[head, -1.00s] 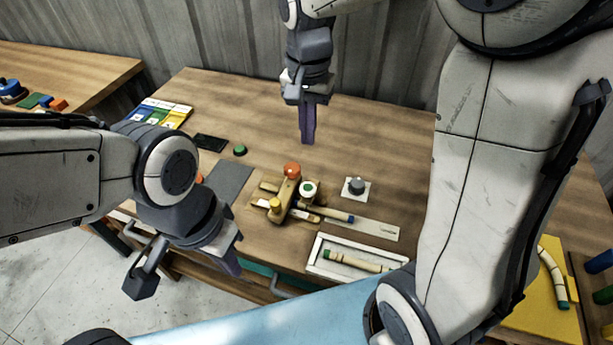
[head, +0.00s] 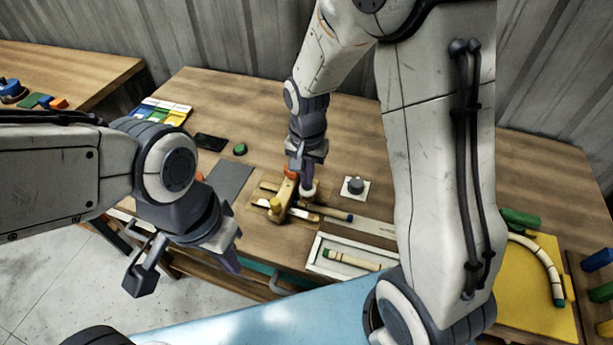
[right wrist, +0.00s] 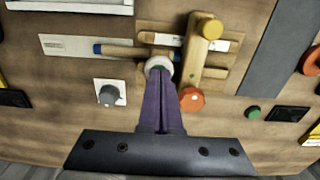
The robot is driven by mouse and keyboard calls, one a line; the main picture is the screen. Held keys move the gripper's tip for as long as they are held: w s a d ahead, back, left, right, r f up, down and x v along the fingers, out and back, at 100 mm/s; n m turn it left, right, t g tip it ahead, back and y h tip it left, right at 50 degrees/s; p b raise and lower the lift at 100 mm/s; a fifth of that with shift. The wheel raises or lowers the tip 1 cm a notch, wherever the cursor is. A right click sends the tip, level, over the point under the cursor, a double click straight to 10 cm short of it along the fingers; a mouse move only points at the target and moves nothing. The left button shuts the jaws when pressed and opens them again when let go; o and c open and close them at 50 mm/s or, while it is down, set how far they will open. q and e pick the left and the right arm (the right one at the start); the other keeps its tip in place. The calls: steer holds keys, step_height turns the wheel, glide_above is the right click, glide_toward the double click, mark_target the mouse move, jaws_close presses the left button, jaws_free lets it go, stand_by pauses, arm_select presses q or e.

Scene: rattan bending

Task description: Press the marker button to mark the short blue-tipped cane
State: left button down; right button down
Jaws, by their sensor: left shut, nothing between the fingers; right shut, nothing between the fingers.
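The short blue-tipped cane (head: 337,214) lies in the wooden jig (head: 283,207) on the table. Its blue end (right wrist: 97,50) points left in the right wrist view. My right gripper (head: 306,188) is shut and empty, pointing down. Its fingertips (right wrist: 159,80) are at the white button and partly hide it; I cannot tell whether they touch it. My left gripper (head: 230,262) is shut and empty, low at the table's front edge, away from the jig.
A grey knob on a white plate (head: 355,187) is close by. A white tray (head: 316,255) holds a green-tipped cane (head: 350,261). A curved cane (head: 548,263) lies on a yellow board (head: 520,306).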

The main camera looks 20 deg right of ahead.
step_height(320, 180, down, 2)
steer(key=shift+f+b, duration=0.25)
steer(key=shift+b, duration=0.45)
steer(key=shift+s, duration=0.2)
step_height(320, 180, up, 5)
steer(key=p, duration=0.4)
steer(key=shift+w+f, duration=0.15)
steer(key=shift+f, duration=0.05)
step_height(320, 180, up, 10)
steer(key=shift+r, duration=0.15)
